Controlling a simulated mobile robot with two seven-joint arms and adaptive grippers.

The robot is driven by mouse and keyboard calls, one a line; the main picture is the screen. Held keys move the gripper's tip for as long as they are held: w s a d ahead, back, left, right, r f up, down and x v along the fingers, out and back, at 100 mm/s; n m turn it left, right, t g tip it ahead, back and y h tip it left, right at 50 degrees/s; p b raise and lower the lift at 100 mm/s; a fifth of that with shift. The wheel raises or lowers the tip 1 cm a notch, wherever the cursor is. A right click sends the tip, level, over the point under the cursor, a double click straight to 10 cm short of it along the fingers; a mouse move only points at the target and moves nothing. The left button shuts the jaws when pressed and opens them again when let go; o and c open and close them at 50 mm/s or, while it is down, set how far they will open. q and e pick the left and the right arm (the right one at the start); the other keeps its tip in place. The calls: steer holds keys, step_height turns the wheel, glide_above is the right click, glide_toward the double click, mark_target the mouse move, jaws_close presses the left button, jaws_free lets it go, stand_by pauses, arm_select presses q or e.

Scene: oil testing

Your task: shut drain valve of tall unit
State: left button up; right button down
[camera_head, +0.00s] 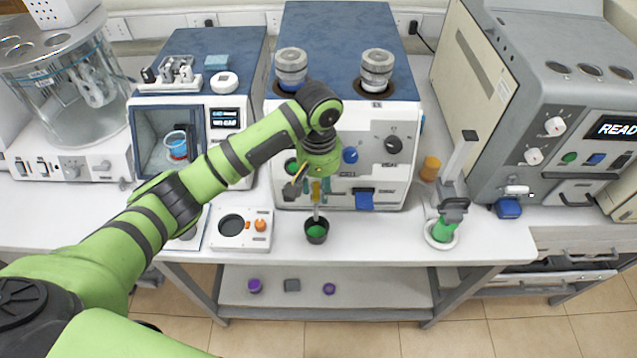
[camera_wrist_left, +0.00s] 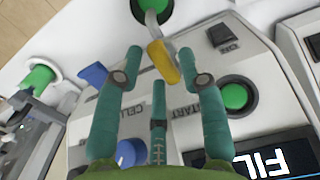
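The tall unit (camera_head: 336,40) is white with a blue top and stands mid-bench. Its drain valve has a yellow lever on a grey metal spout; the lever (camera_wrist_left: 163,62) shows clearly in the left wrist view and is mostly hidden in the head view. Below the spout stands a black cup (camera_head: 317,231) with green inside. My left gripper (camera_head: 318,190) is at the unit's lower front. In the left wrist view its teal fingers (camera_wrist_left: 161,60) are spread, with the lever between the tips; contact cannot be told. My right gripper is not in view.
A blue lever (camera_head: 364,199) sticks out right of the valve. A stand with a green vessel (camera_head: 443,231) is to the right, and a small white device (camera_head: 240,228) to the left. The bench front between cup and stand is clear.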

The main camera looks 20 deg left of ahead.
arm_select(q)
jaws_close()
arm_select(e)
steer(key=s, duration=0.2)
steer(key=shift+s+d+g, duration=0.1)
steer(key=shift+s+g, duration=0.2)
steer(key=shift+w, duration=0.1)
arm_select(q)
steer(key=shift+m, duration=1.1)
steer(key=m, duration=0.5)
steer(key=shift+s, duration=0.15)
steer(key=m, duration=0.5)
steer(key=shift+s+a+m, duration=0.1)
steer(key=shift+m, duration=0.3)
steer(key=m, duration=0.4)
steer(key=shift+a+m, duration=0.1)
steer(key=shift+m, duration=0.3)
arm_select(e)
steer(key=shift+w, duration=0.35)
arm_select(q)
steer(key=shift+s, duration=0.1)
